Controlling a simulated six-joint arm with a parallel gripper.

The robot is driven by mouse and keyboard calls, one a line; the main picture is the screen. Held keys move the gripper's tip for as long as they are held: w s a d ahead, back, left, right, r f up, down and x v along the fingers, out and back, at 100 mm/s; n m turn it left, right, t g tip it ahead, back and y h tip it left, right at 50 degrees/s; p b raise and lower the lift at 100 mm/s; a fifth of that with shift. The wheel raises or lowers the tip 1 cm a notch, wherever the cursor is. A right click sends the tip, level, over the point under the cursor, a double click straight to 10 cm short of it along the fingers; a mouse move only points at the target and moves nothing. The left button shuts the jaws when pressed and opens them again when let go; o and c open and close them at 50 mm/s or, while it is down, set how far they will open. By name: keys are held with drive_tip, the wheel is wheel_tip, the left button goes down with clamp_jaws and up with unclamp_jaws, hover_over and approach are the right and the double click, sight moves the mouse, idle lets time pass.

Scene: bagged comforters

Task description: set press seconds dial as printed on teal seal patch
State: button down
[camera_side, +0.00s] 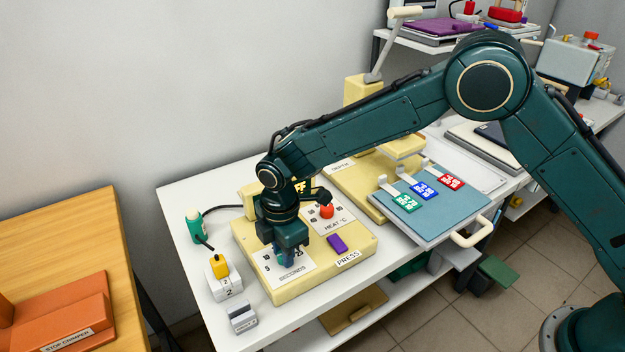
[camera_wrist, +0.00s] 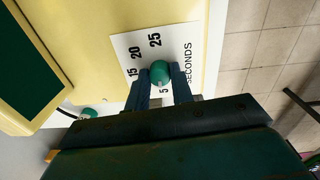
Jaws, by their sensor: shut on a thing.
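The seconds dial (camera_wrist: 160,72) is a round teal knob on a white plate (camera_wrist: 196,35) printed with numbers including 15, 20 and 25 and the word SECONDS. My gripper (camera_wrist: 161,82) is shut on this knob, one finger on each side. Its pointer mark is not clear to see. In the side view, my gripper (camera_side: 287,257) points down over the seconds plate (camera_side: 287,274) on the cream control box (camera_side: 338,275) and hides the knob. The teal seal patch (camera_side: 405,203) lies on the blue-grey platen at the right; its print is too small to read.
A red heat knob (camera_side: 326,211) and a purple button (camera_side: 337,244) are on the same box. Blue (camera_side: 424,190) and red (camera_side: 451,182) patches lie beside the teal one. A green bottle-like item (camera_side: 195,225) and a numbered block (camera_side: 223,280) stand left of the box.

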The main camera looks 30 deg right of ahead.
drive_tip(key=m, duration=0.4)
drive_tip(key=shift+m, duration=1.9)
drive_tip(key=c, duration=1.2)
unclamp_jaws()
drive_tip(key=shift+r, duration=0.15)
wheel_tip(320, 180, up, 14)
drive_tip(key=shift+s+a+f, duration=0.15)
drive_tip(key=shift+f, duration=0.05)
